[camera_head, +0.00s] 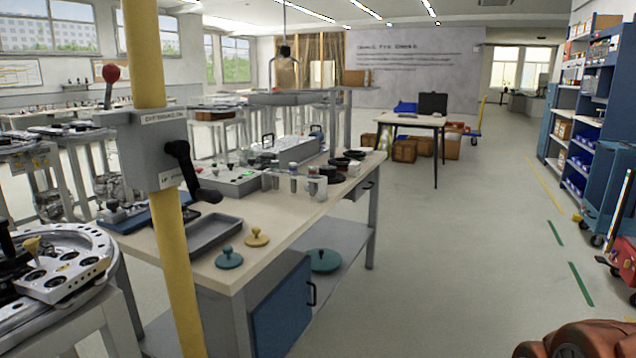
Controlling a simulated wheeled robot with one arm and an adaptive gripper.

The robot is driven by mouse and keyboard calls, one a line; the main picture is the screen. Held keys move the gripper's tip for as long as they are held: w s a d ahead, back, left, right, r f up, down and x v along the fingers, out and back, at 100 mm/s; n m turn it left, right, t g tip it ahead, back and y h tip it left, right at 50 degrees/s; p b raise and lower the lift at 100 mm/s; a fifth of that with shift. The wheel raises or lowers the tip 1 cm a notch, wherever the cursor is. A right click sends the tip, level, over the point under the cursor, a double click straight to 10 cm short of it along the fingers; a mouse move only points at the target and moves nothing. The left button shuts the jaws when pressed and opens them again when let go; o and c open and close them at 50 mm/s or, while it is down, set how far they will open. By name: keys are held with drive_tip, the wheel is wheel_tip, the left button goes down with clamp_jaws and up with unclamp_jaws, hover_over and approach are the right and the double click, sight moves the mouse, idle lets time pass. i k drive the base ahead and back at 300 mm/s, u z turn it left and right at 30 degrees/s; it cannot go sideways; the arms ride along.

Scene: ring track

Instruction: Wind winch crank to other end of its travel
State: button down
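A grey box (150,150) is mounted on a yellow post (178,270) in the left foreground, with a small label on its front. A black crank (183,165) sticks out of the box's right side; its arm slants down to the right and ends in a dark grip (208,195). This looks like the winch crank. A red-knobbed lever (111,75) stands up at the box's left. No cable or drum of a winch can be made out. My gripper is not in view, and nothing is seen touching the crank.
A workbench (290,230) with a grey tray (212,236), lids and cups stands behind the post. A ring-shaped device (60,270) is at the left. Clear floor (460,240) lies right of the bench. Blue shelves (590,110) and a reddish-brown object (580,342) are at right.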

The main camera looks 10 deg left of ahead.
sight(180, 150)
drive_tip(key=z, duration=0.4)
drive_tip(key=k, duration=0.85)
drive_tip(key=u, duration=1.8)
drive_tip(key=i, duration=0.35)
drive_tip(key=z, duration=0.05)
